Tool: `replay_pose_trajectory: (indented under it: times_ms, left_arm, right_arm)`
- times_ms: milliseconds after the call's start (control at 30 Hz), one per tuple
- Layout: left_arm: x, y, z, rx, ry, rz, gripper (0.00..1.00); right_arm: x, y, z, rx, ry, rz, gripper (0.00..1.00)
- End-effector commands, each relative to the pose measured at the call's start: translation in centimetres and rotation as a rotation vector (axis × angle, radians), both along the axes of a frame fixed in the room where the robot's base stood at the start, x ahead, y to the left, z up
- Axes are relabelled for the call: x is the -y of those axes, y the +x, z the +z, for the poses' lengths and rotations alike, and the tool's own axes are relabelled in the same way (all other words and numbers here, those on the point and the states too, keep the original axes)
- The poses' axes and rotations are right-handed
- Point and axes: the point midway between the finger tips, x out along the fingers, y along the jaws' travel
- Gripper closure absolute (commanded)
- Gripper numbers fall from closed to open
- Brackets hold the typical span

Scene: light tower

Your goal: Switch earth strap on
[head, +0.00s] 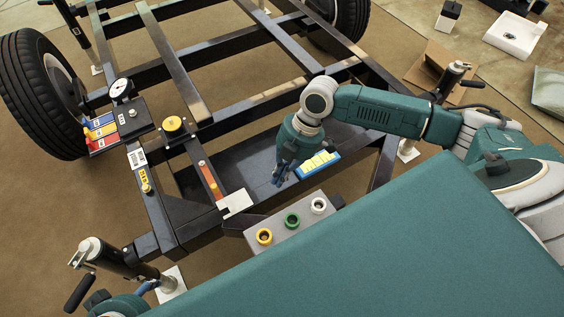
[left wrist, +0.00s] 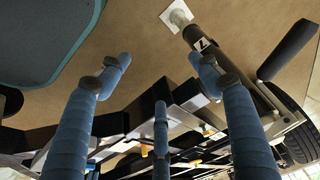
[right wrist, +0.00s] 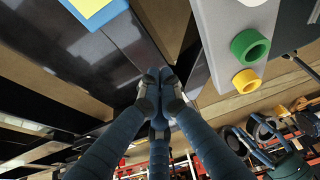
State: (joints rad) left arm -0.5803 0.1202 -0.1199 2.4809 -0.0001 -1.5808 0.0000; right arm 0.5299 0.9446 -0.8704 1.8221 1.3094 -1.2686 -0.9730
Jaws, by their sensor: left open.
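No part is clearly labelled as the earth strap switch. A round yellow knob (head: 173,124) sits on a dark box on the trailer frame. An orange-red strip (head: 209,181) lies on a frame beam, with a white plate (head: 236,204) at its near end. My right gripper (head: 281,173) is over the dark frame panel, left of a blue tray; its fingertips meet with nothing visible between them in the right wrist view (right wrist: 160,82). My left gripper (head: 146,288) is mostly cut off at lower left; the left wrist view (left wrist: 160,88) shows its fingers spread and empty.
A grey panel (head: 282,234) carries yellow (head: 264,236), green (head: 291,220) and white (head: 318,205) rings. The blue tray (head: 334,170) holds yellow pieces. A gauge (head: 121,88) stands near the left wheel (head: 38,95). A jack post (head: 116,258) stands near my left gripper.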

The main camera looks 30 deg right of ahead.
Motion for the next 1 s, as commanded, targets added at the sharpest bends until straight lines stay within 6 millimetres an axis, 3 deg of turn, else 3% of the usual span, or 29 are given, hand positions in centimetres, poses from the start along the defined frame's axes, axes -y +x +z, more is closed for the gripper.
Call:
replay_pose_trajectory:
  times_ms: [67, 233, 500, 1000]
  left_arm:
    - [0.0, 0.0, -0.9, 0.0, 0.0, 0.0, 0.36]
    - [1.0, 3.7, 0.0, 0.139, -0.029, -0.012, 0.36]
    - [2.2, 7.3, 1.5, 0.286, -0.059, -0.024, 0.36]
    - [2.4, 8.1, 2.0, 0.322, -0.067, -0.027, 0.36]
  right_arm:
    - [-0.8, -0.1, -2.1, -0.003, 0.002, 0.001, 1.0]
    - [-1.6, -0.1, -4.0, -0.002, 0.001, 0.001, 1.0]
    - [-4.9, -0.2, -3.8, 0.001, 0.001, 0.004, 1.0]
    - [-5.5, -0.2, -3.7, 0.0, -0.001, 0.001, 1.0]
